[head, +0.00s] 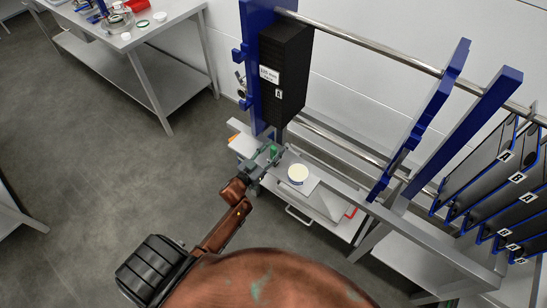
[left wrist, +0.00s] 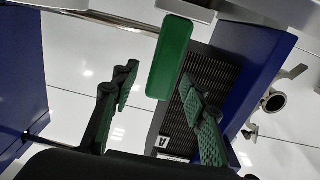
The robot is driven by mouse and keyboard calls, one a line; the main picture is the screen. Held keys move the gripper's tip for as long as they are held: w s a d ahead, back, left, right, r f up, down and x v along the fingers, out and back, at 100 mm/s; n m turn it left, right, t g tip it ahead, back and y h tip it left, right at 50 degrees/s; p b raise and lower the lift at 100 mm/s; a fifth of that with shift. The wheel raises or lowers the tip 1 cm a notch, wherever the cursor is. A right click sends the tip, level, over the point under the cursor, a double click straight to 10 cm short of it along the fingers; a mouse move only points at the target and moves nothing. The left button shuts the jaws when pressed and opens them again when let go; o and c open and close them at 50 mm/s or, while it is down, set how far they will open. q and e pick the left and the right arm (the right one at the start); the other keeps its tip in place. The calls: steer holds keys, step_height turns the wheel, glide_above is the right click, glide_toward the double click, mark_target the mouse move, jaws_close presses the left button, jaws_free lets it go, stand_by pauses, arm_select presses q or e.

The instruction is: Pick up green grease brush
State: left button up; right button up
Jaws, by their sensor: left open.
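The green grease brush (left wrist: 170,57) shows in the left wrist view as a long green block with rounded corners. It lies in front of the opening of my left gripper (left wrist: 159,82), nearer the right finger in the picture. The gripper is open, with one finger to each side and green pads on both. I cannot tell whether either finger touches the brush. In the head view my left gripper (head: 265,160) is over the near end of the grey bench, with a small green patch, probably the brush (head: 274,150), at its tip. My right gripper is not in view.
A round tub with a pale yellow top (head: 298,173) stands just right of the gripper. The dark plate stack (head: 287,75) and blue frame post (head: 251,60) rise behind. Blue-edged plates (head: 490,175) hang at the right. A steel table (head: 135,45) stands at upper left; open floor lies left.

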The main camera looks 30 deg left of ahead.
arm_select(q)
steer(key=shift+c, duration=0.3)
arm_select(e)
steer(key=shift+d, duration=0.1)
arm_select(q)
steer(key=c, duration=0.5)
jaws_close()
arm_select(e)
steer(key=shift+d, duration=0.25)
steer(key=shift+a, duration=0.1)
arm_select(q)
steer(key=shift+r, duration=0.6)
steer(key=s+d+r+p, duration=0.3)
steer(key=s+r, duration=0.8)
steer(key=s, duration=0.2)
steer(key=shift+s+r, duration=0.4)
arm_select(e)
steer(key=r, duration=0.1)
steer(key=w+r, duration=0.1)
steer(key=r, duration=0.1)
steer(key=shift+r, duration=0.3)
